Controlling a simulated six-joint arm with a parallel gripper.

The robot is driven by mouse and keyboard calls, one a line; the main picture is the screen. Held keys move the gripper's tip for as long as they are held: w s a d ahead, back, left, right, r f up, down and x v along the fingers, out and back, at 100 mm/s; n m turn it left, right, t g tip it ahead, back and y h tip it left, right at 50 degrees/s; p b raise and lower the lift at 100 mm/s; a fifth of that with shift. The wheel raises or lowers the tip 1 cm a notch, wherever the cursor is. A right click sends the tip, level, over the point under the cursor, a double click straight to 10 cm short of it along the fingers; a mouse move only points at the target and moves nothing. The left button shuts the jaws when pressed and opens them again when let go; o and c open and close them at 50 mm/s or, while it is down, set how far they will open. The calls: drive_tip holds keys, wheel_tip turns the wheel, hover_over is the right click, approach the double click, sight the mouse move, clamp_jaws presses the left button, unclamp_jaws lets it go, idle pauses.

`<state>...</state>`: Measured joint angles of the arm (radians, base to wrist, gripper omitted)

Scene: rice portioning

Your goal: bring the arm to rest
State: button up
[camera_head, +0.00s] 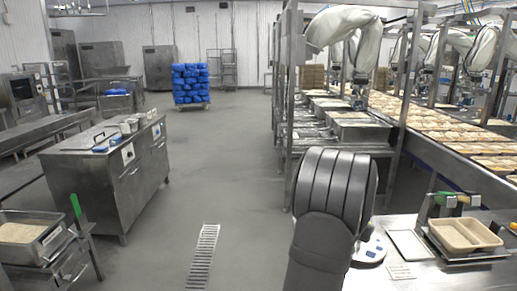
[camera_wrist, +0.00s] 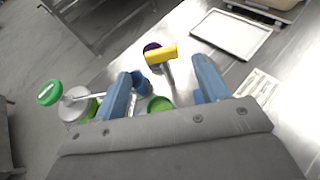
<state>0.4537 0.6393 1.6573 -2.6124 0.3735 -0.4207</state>
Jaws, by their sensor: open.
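My gripper (camera_wrist: 162,70) shows in the wrist view as two blue fingers spread well apart. No object is clamped between them. Beyond and below the gap, a yellow-ended tool (camera_wrist: 155,55) stands over the steel counter, with blue, purple and green parts near it. A green-ended utensil (camera_wrist: 50,93) with a pale round part lies left of the left finger. In the head view my dark arm rises in front of the counter's left end, and the fingers are hidden there.
A steel rack and a conveyor of filled trays (camera_head: 430,125) stand behind. A rice pan (camera_head: 18,233) stands at far left. The middle floor is clear.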

drive_tip(key=w+d+f+m+h, duration=0.1)
drive_tip(key=w+d+f, duration=0.1)
drive_tip(key=w+d, duration=0.1)
drive_tip(key=shift+w+d+g, duration=0.15)
drive_tip(key=shift+w+g, duration=0.15)
drive_tip(key=shift+w, duration=0.5)
drive_tip(key=shift+w+f+m+g+h, duration=0.1)
drive_tip(key=shift+m+g+h, duration=0.9)
drive_tip(key=shift+m+g, duration=0.15)
drive_tip(key=shift+m+g+h, duration=0.3)
drive_tip(key=shift+m+g, duration=0.25)
drive_tip(key=shift+m, duration=0.1)
drive_tip(key=v, duration=0.8)
drive_tip(key=shift+f, duration=0.15)
drive_tip(key=shift+w, duration=0.1)
